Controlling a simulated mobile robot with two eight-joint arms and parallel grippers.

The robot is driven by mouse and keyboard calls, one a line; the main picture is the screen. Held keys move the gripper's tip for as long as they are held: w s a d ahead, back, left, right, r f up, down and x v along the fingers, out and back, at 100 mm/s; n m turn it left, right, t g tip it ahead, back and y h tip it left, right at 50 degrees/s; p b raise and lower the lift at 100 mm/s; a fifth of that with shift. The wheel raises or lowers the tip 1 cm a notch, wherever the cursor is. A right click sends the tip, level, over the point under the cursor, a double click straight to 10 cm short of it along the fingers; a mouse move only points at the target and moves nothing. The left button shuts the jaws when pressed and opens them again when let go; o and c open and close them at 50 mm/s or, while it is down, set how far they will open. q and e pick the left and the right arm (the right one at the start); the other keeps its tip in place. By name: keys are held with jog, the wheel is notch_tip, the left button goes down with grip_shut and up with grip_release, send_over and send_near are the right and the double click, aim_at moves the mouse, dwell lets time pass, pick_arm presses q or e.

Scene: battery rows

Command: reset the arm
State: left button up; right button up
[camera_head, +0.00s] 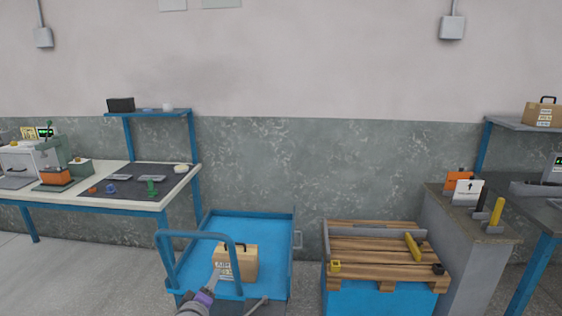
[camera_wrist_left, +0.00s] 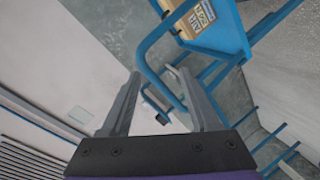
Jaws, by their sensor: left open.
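My left gripper (camera_head: 216,275) comes up from the bottom of the head view, in front of the blue cart (camera_head: 265,222). Its two grey fingers stand apart in the left wrist view (camera_wrist_left: 158,78), with nothing between them. In the head view it overlaps the left side of a tan case (camera_head: 243,262) with a dark handle and a white label, which stands on the cart. The case also shows at the top of the left wrist view (camera_wrist_left: 198,20). I cannot tell whether gripper and case touch. My right gripper is not in view.
A workbench (camera_head: 120,203) with a dark mat and small parts stands at left. A wooden pallet (camera_head: 370,245) on a blue base and a grey cabinet (camera_head: 465,260) stand at right. Another case (camera_head: 543,115) sits on a shelf. The cart's blue handle rail (camera_head: 195,235) rises near my left gripper.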

pick_arm(q)
jog(key=s+d+f+m+g, duration=0.1)
jog(key=s+f+m+g, duration=0.25)
jog(key=s, duration=0.75)
jog(key=s+f+m+g, duration=0.3)
jog(key=s+f+m, duration=0.15)
jog(key=s, duration=0.75)
jog(key=s+d+f+m+g, duration=0.1)
jog(key=s+f+m+g, duration=0.3)
jog(key=s, duration=0.7)
notch_tip(320, 180, up, 13)
jog(key=w+t+p, duration=0.1)
jog(key=p, duration=1.1)
jog(key=shift+w+a+n+p, duration=0.15)
jog(key=shift+a+n+p, duration=0.15)
jog(key=shift+a+p, duration=0.1)
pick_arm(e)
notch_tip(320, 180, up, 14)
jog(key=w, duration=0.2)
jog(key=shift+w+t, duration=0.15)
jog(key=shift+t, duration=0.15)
pick_arm(q)
jog(key=shift+s, duration=0.2)
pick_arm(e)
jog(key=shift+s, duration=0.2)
pick_arm(q)
jog(key=shift+w, duration=0.1)
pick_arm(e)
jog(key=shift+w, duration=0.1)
